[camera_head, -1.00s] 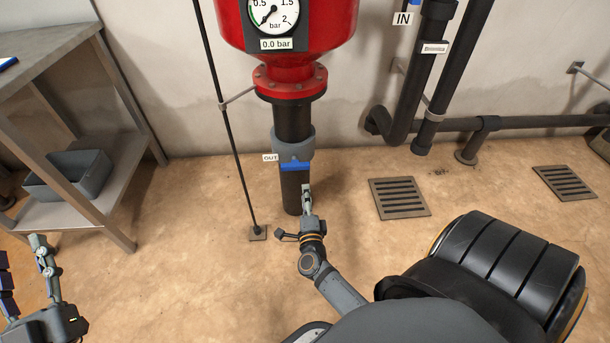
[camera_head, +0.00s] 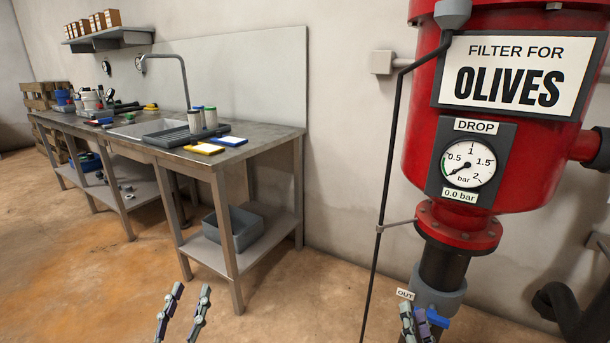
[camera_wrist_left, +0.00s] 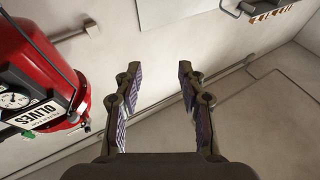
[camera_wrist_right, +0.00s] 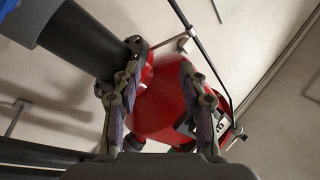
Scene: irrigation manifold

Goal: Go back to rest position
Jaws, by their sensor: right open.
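My left gripper (camera_head: 182,314) is at the bottom of the head view, left of the red filter tank. Its two fingers are spread apart with nothing between them, and the left wrist view shows it open and empty (camera_wrist_left: 157,90). My right gripper (camera_head: 425,325) is at the bottom right of the head view, in front of the outlet pipe with the OUT tag. In the right wrist view its fingers (camera_wrist_right: 158,90) are apart, with the tank (camera_wrist_right: 160,115) and black pipe behind them and nothing held. A blue valve handle (camera_head: 437,318) shows right beside it in the head view.
The red tank (camera_head: 425,150) has a gauge reading 0.0 bar. A thin black pipe (camera_head: 376,230) runs down beside it. A metal workbench (camera_head: 230,155) with trays and bottles stands at the left, a grey bin (camera_head: 235,228) on its lower shelf. The floor between is clear.

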